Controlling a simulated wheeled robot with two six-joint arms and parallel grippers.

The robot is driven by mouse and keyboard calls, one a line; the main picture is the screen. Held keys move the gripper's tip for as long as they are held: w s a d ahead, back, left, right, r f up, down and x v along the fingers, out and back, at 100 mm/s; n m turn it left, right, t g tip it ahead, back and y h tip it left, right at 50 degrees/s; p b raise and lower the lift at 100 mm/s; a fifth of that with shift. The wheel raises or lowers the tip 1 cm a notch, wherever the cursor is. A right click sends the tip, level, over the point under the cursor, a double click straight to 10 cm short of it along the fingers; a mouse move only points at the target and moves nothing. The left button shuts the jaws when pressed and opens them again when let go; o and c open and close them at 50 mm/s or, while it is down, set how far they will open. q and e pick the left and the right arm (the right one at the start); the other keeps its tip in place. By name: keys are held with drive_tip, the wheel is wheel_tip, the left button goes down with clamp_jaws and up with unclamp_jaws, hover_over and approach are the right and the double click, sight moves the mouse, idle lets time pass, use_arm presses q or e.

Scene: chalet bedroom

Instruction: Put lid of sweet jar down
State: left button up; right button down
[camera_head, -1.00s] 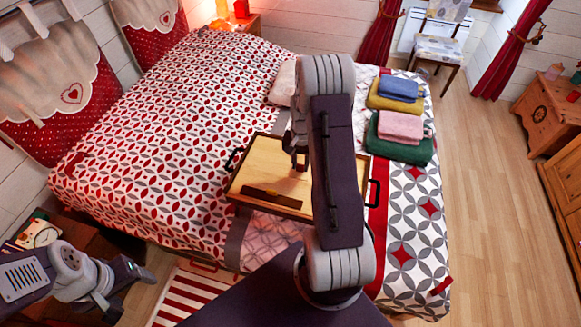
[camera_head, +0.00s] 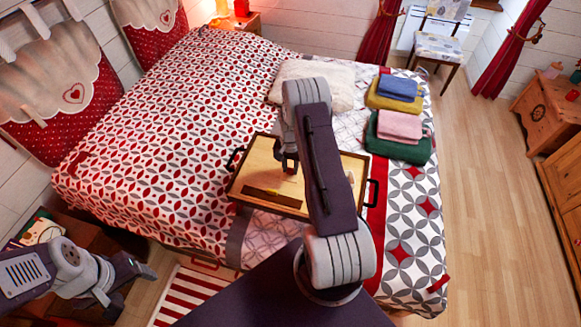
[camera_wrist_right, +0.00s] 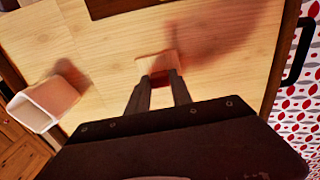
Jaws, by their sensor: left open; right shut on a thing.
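The sweet jar's lid (camera_wrist_right: 153,66) looks like a small, pale wooden square with a red part underneath. My right gripper (camera_wrist_right: 158,80) is shut on it, low over the wooden tray (camera_wrist_right: 225,65); I cannot tell whether the lid touches the tray. A whitish square jar (camera_wrist_right: 62,92) with an open top stands on the tray, left of the gripper in the wrist view. In the head view my right gripper (camera_head: 287,160) is over the left part of the tray (camera_head: 262,153), and my arm hides part of it. My left gripper (camera_head: 146,272) is open and empty beside the bed.
A dark brown strip (camera_head: 275,198) lies along the tray's near edge. Folded towels (camera_head: 400,127) and a pillow (camera_head: 340,90) lie on the bed (camera_head: 160,130) beyond the tray. Bare tray surface surrounds the right gripper.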

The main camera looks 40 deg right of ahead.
drive_tip(key=c, duration=1.4)
unclamp_jaws()
drive_tip(key=shift+f, duration=0.1)
drive_tip(key=shift+o, duration=1.3)
